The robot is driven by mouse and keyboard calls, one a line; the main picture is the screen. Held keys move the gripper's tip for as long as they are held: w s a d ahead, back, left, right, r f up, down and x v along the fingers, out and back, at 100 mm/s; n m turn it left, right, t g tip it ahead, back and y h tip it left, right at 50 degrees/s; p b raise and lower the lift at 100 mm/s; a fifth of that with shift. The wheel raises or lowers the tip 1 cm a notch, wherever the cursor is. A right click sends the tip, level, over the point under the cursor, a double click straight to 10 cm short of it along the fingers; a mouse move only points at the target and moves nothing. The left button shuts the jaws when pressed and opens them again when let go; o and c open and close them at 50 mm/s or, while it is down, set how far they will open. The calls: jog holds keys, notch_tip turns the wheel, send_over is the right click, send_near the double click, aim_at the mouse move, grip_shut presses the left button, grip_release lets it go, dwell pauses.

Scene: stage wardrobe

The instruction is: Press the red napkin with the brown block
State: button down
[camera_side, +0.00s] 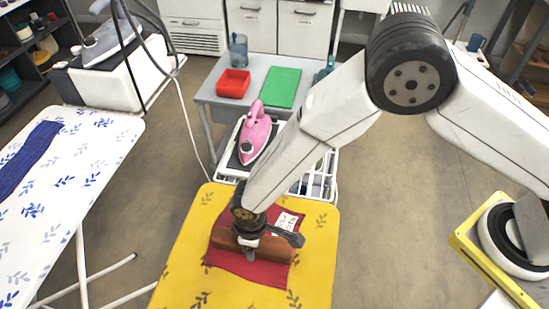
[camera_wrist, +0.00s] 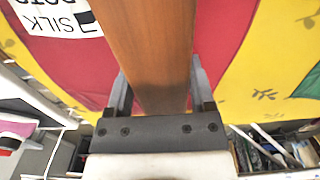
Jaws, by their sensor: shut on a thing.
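The red napkin (camera_side: 268,272) lies on a yellow leaf-patterned ironing board (camera_side: 185,258). A white label with black print (camera_side: 284,224) lies on the napkin; in the wrist view the label (camera_wrist: 55,18) reads "SILK" in part. The brown block (camera_side: 222,240) is a long wooden bar over the napkin. My gripper (camera_side: 250,238) is shut on the block near its middle. In the wrist view the block (camera_wrist: 150,45) sits between both fingers, above the red cloth (camera_wrist: 228,30). I cannot tell whether the block touches the napkin.
A pink iron (camera_side: 256,132) stands on a rest at the board's far end, above a white wire rack (camera_side: 318,178). A white blue-leaf board (camera_side: 70,190) stands left.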

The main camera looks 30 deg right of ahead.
jog(key=shift+r, duration=2)
jog(key=shift+w+r, duration=0.1)
jog(key=w+d+r, duration=0.3)
jog(key=r, duration=0.2)
jog(key=shift+w+d+r, duration=0.35)
jog(key=shift+d+r, duration=0.05)
jog(key=shift+f, duration=0.1)
jog(key=shift+f, duration=3.15)
jog(key=shift+f, duration=1.75)
